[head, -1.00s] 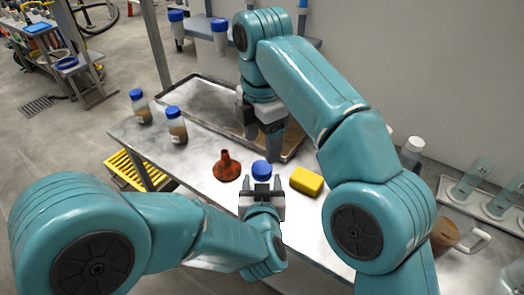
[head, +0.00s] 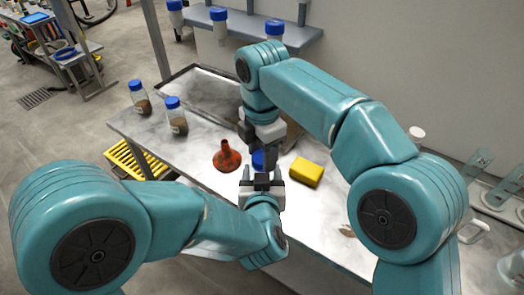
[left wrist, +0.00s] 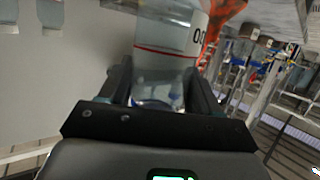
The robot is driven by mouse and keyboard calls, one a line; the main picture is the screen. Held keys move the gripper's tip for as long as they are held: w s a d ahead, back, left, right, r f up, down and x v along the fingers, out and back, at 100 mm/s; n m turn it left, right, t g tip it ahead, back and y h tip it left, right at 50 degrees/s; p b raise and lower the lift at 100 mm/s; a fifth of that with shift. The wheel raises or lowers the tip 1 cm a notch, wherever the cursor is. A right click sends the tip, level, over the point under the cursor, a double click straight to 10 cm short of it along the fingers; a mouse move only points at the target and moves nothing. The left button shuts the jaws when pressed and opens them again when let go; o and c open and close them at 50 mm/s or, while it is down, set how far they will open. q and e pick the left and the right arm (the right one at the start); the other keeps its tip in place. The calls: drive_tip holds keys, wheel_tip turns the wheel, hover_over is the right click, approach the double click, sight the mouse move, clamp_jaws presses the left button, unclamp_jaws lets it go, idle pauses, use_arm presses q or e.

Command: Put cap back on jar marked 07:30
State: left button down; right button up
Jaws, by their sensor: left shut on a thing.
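My left gripper (head: 262,182) is shut on a clear jar, whose body (left wrist: 168,45) fills the middle of the left wrist view, between the fingers. A white label with a red line and a leading "0" shows on it; the rest of the marking is cut off. A blue cap (head: 258,160) shows just beyond the left gripper in the head view. I cannot tell whether it sits on the jar. My right gripper (head: 258,146) points down close above the blue cap, its fingers apart. They partly hide the cap.
A red-brown funnel (head: 227,157) stands left of the grippers, and a yellow sponge (head: 306,172) lies to the right. Two blue-capped jars (head: 140,98) (head: 177,118) stand at the table's left. A metal tray (head: 190,70) lies behind. A shelf (head: 250,28) with blue-capped tubes is at the back.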

drive_tip(key=shift+c, duration=1.2)
drive_tip(key=m, duration=0.5)
drive_tip(key=shift+m, duration=0.3)
drive_tip(key=m, duration=0.7)
drive_tip(key=shift+m, duration=0.4)
drive_tip(key=m, duration=0.7)
drive_tip(key=shift+m, duration=0.4)
drive_tip(key=m, duration=0.6)
drive_tip(key=o, duration=1.2)
